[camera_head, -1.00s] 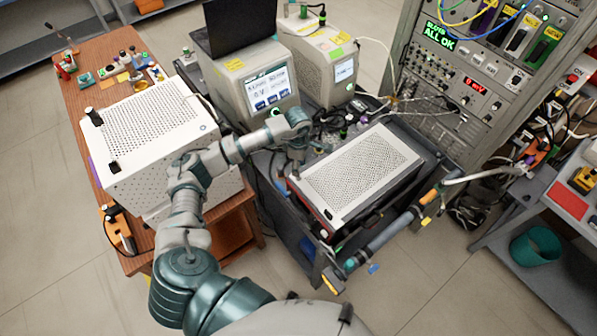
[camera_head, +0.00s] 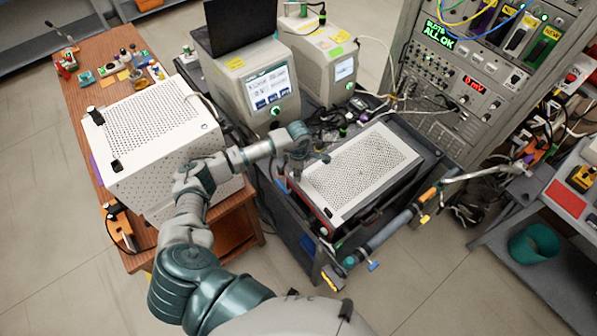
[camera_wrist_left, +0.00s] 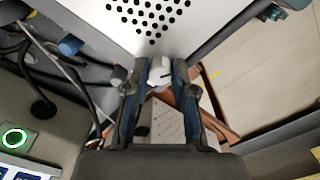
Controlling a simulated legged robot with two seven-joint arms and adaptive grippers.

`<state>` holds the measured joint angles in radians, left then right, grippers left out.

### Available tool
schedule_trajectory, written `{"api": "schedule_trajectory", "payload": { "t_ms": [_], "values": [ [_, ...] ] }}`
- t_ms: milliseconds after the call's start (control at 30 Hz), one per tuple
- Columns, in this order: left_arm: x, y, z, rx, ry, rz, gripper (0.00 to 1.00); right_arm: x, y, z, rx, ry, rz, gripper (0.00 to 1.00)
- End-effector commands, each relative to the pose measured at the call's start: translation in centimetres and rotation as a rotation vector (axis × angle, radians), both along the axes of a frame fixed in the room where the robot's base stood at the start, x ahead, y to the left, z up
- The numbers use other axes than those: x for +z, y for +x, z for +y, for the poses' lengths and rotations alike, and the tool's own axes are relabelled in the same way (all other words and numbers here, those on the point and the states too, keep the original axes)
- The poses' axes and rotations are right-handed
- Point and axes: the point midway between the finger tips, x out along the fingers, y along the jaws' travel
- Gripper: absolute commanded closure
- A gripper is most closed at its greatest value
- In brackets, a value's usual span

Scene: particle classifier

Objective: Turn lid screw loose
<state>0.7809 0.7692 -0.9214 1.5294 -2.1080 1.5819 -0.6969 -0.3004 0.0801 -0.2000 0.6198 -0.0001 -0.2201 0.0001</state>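A case with a white perforated lid (camera_head: 366,168) sits on the dark cart. Its perforated top also shows in the wrist view (camera_wrist_left: 205,22). My left gripper (camera_head: 308,162) is at the lid's far left corner. In the wrist view its two fingers (camera_wrist_left: 158,82) are apart, with a small whitish piece (camera_wrist_left: 160,70) between the tips at the lid corner. I cannot tell whether they touch it. My right gripper is not in view.
A second white perforated case (camera_head: 150,115) stands on the wooden table (camera_head: 88,75). An equipment rack (camera_head: 470,75) rises at the right. A grey bar (camera_head: 390,235) runs along the cart's near side.

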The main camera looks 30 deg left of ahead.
Motion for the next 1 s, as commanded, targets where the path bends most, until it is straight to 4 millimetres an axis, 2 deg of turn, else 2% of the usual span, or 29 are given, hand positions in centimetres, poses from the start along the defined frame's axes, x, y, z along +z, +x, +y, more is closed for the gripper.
{"api": "schedule_trajectory", "payload": {
  "t_ms": [267,467,1000],
  "values": [
    [0.0,0.1,0.1,0.033,0.000,-0.003,1.00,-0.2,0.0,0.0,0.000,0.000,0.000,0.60],
    [0.0,0.2,0.1,0.132,0.000,-0.004,1.00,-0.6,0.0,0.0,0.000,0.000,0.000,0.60],
    [0.1,0.3,0.1,0.622,-0.001,-0.007,1.00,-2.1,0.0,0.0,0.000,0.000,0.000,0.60]
  ]
}}
